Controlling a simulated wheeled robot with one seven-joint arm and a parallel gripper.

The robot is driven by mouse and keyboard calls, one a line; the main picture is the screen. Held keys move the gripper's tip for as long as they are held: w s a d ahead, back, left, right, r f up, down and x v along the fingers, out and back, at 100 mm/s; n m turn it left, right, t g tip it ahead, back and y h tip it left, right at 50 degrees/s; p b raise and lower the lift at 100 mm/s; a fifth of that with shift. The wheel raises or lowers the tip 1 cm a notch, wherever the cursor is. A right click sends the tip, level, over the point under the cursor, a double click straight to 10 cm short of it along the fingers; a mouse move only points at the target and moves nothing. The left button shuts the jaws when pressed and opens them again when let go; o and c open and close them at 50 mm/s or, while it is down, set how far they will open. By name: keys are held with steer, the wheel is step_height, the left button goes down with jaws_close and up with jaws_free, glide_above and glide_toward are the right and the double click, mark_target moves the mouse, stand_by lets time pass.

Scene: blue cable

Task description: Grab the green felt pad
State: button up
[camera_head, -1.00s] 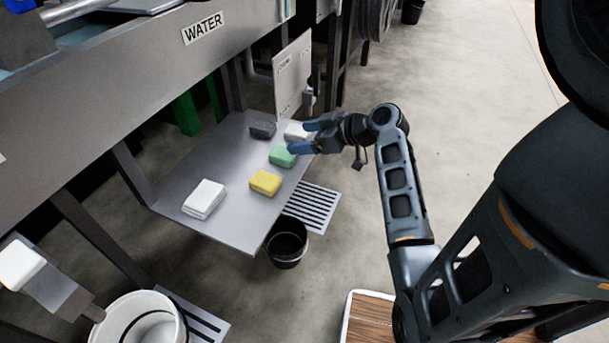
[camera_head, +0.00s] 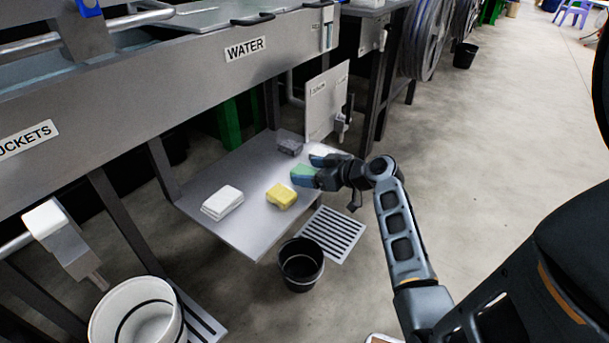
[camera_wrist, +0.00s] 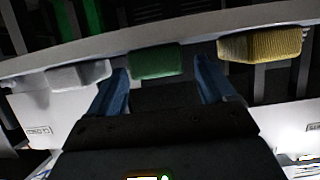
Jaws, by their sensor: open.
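The green felt pad (camera_head: 302,171) lies on the grey metal shelf (camera_head: 237,166) near its right edge, partly hidden by my gripper in the head view. In the wrist view the green pad (camera_wrist: 155,62) shows straight ahead, between the two blue fingers and near their tips. My gripper (camera_head: 309,168) is open, low over the shelf's right side. In the wrist view my gripper (camera_wrist: 160,68) has nothing clamped. I cannot tell whether a finger touches the pad.
A yellow pad (camera_head: 281,196) lies close in front of the green one. A dark grey pad (camera_head: 289,146) and a white block (camera_head: 222,203) are also on the shelf. An upright panel (camera_head: 327,102) stands behind. A black bucket (camera_head: 301,264) stands below the front edge.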

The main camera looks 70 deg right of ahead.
steer(key=shift+w+d+f, duration=0.1)
steer(key=shift+w+f, duration=0.05)
steer(key=shift+w, duration=0.2)
steer(key=shift+c, duration=0.2)
steer(key=c, duration=1)
